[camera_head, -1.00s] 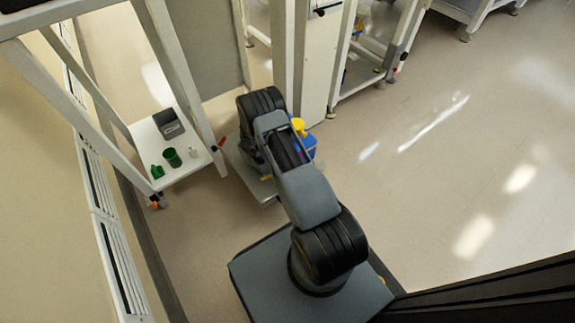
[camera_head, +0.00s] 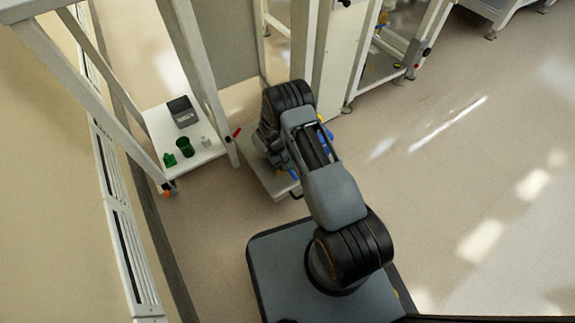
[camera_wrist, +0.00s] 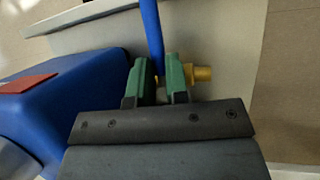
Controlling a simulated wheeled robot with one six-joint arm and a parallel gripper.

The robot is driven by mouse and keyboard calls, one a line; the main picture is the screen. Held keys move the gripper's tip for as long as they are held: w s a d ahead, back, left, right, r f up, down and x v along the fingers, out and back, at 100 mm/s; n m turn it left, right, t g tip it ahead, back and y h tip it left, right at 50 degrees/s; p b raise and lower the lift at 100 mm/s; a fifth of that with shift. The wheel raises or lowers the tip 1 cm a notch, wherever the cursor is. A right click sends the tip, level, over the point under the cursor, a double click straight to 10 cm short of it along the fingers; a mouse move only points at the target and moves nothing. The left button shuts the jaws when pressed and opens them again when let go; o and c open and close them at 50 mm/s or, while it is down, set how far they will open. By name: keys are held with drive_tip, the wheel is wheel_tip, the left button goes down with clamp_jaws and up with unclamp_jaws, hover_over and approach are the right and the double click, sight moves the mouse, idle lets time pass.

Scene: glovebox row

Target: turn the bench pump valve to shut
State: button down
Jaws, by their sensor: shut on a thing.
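In the wrist view, the green fingers of my gripper (camera_wrist: 160,95) are closed around the lower end of a blue lever (camera_wrist: 151,35), which looks like the valve's handle. The lever runs up from between the fingers to the top of the picture. A brass fitting (camera_wrist: 203,74) shows just right of the right finger. The blue pump body (camera_wrist: 62,98) is at the left, beside the fingers. In the head view, only a bit of the blue pump (camera_head: 328,138) shows past my arm, and my gripper is hidden there.
The pump's pale bench (camera_head: 262,178) is beside a white frame. Left of it, a white shelf (camera_head: 158,125) holds a grey device (camera_head: 182,111), a green cup (camera_head: 185,147) and small items. A red handle (camera_head: 237,132) is by the frame post. The floor (camera_head: 450,190) at right is clear.

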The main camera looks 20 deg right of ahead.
drive_tip(key=shift+a, duration=0.1)
drive_tip(key=c, duration=1.1)
unclamp_jaws()
drive_tip(key=p+v, duration=0.4)
drive_tip(key=v, duration=0.9)
drive_tip(key=shift+r+p, duration=0.35)
drive_tip(key=shift+r, duration=0.05)
drive_tip(key=s+r+m+t+y+p, duration=0.15)
drive_tip(key=r+p, duration=0.65)
drive_tip(key=r, duration=1)
drive_tip(key=s+r+n+t+p, duration=0.2)
drive_tip(key=r+p, duration=0.5)
drive_tip(key=r, duration=1.1)
drive_tip(key=s+r+t+p, duration=0.1)
drive_tip(key=s+r+p, duration=0.5)
drive_tip(key=r, duration=0.3)
drive_tip(key=s+d+r+m+t+y+p, duration=0.1)
drive_tip(key=s+r+p, duration=0.5)
drive_tip(key=r, duration=0.4)
drive_tip(key=s+d+r+m+t+p, duration=0.1)
drive_tip(key=s+r+t+p, duration=0.1)
drive_tip(key=s+r+p, duration=0.4)
wheel_tip(320, 180, up, 4)
drive_tip(key=shift+s+y, duration=0.35)
drive_tip(key=shift+s, duration=0.05)
